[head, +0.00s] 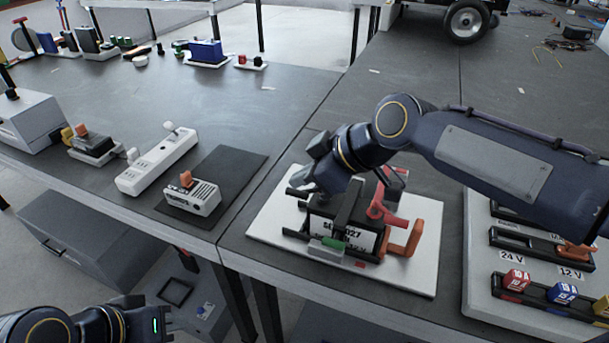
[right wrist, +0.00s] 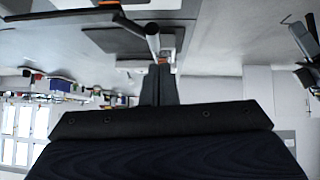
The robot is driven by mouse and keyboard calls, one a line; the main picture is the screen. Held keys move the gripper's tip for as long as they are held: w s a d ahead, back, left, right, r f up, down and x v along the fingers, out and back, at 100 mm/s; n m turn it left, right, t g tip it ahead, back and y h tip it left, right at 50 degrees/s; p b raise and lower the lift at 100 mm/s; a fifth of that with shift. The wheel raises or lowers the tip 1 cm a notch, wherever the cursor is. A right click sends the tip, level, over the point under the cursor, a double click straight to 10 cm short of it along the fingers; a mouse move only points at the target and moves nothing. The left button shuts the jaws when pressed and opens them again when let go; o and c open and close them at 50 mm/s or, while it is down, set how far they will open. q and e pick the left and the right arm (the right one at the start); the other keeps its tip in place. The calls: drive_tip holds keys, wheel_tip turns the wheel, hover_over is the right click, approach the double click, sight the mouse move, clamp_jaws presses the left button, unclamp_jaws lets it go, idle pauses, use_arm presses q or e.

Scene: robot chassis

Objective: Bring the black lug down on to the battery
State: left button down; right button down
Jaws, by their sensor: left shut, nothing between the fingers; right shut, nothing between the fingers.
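The black battery (head: 322,224) with a white label stands on a white board (head: 425,275), strapped in an open holder. A red lug (head: 378,212) is at its right side. A dark piece at the battery's upper left, likely the black lug (head: 298,193), is partly covered by my right gripper; I cannot tell whether it touches the battery. My right gripper (head: 328,188) points down over the battery's back left, shut and empty. In the right wrist view its closed fingers (right wrist: 160,82) point at a dark rod. My left gripper (head: 160,322) is shut and empty at the lower left, away from the battery.
An orange handle (head: 405,240) stands right of the battery. A panel with voltage slots and coloured fuses (head: 480,285) lies further right. A grey device with an orange switch (head: 193,197) and a white power strip (head: 155,162) are on the left table. The table behind the battery is clear.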

drive_tip(key=s+a+r+p+v, duration=0.1)
drive_tip(key=a+p+v, duration=0.1)
drive_tip(key=v, duration=1)
drive_tip(key=s+d+f+m+t+h+p, duration=0.1)
drive_tip(key=s+d+f+m+h+p, duration=0.3)
drive_tip(key=s+d+f+m+p, duration=0.3)
drive_tip(key=s+d+m+p, duration=0.4)
drive_tip(key=s+d+m, duration=0.4)
drive_tip(key=shift+s+m+p, duration=0.3)
drive_tip(key=shift+s, duration=0.05)
drive_tip(key=shift+d+f, duration=0.15)
